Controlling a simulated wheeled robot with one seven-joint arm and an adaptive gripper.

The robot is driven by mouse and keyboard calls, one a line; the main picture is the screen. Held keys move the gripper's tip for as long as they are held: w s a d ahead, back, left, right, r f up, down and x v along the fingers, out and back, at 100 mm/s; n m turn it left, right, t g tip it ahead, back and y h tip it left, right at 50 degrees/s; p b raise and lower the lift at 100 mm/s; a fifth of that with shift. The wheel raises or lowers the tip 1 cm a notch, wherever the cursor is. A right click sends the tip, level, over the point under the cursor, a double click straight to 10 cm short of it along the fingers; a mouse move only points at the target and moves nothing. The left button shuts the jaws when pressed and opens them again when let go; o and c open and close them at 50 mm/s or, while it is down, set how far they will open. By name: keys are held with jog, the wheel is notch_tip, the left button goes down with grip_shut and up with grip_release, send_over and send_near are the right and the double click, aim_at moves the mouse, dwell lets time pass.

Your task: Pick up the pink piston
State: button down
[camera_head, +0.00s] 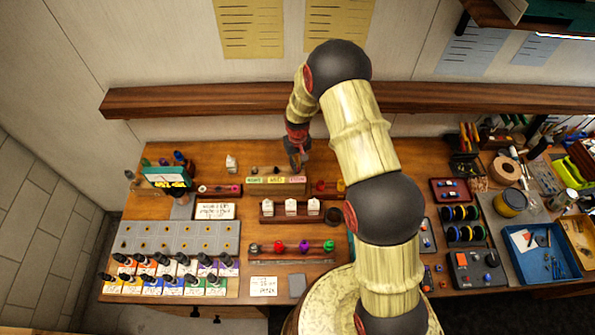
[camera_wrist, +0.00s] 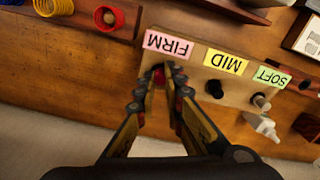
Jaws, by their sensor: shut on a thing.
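My gripper (camera_wrist: 160,88) is at the FIRM end of a wooden rack (camera_wrist: 237,83) in the wrist view, with its fingertips close together around a small pinkish-red thing (camera_wrist: 158,73), which looks like the pink piston. Most of it is hidden by the fingers, and I cannot tell whether it is still seated. In the head view my gripper (camera_head: 297,163) points down behind the rack's right end (camera_head: 297,180).
A small white bottle (camera_wrist: 263,126) stands beside the rack. Coil springs in yellow and red (camera_wrist: 108,17) sit on a holder nearby. In front are a rack with white blocks (camera_head: 291,208) and a rack with coloured pieces (camera_head: 291,247). A wooden shelf (camera_head: 220,99) runs along the wall behind.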

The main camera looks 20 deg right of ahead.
notch_tip(320, 180, up, 24)
jog(key=p, duration=0.4)
dwell(2.1)
dwell(0.3)
